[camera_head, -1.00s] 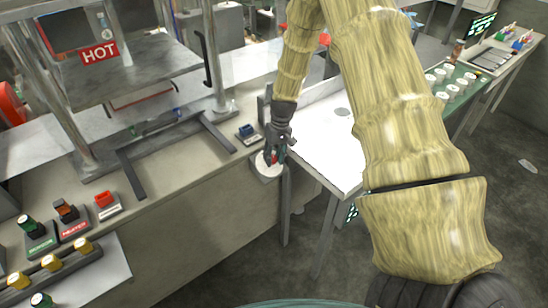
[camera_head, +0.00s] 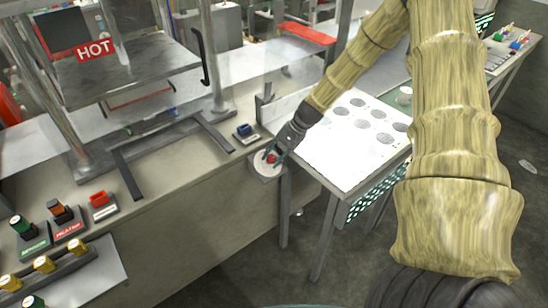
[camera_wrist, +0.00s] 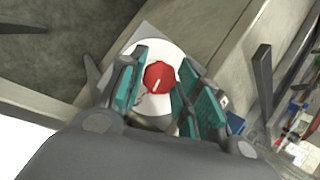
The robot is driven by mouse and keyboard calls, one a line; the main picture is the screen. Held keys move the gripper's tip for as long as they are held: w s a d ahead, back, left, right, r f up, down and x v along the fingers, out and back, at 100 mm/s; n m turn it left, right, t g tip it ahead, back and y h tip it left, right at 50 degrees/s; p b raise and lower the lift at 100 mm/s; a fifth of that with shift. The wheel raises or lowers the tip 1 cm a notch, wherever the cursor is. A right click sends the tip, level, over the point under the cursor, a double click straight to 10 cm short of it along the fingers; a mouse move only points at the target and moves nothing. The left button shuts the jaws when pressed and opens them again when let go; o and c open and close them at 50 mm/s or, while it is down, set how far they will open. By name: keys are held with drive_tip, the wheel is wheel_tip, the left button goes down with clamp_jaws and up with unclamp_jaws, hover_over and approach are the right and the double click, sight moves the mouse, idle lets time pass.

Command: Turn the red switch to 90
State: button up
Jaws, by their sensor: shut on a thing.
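The red switch (camera_head: 271,158) is a small red knob on a round white dial (camera_head: 262,169) at the front right corner of the beige counter. In the wrist view the red switch (camera_wrist: 160,76) carries a short white pointer line, which points down in that picture. The white dial (camera_wrist: 128,52) surrounds it; I cannot read any marks on it. My gripper (camera_head: 274,152) reaches down to the switch from the upper right. In the wrist view my gripper (camera_wrist: 162,72) has its teal-padded fingers on both sides of the knob, shut on it.
A blue switch (camera_head: 245,130) sits on the counter behind the dial. A red rocker switch (camera_head: 99,199) and several coloured knobs are at the left. A press with a HOT sign (camera_head: 96,50) stands behind. A white table (camera_head: 325,158) with several grey discs is at the right.

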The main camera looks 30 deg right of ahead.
drive_tip(key=shift+d+m+t, duration=0.15)
drive_tip(key=shift+m+t, duration=0.25)
drive_tip(key=shift+m, duration=0.4)
drive_tip(key=o, duration=1)
drive_tip(key=shift+r, duration=0.1)
drive_tip(key=v, duration=1.1)
drive_tip(key=shift+d+r, duration=0.2)
drive_tip(key=shift+d, duration=0.2)
drive_tip(key=shift+s, duration=0.15)
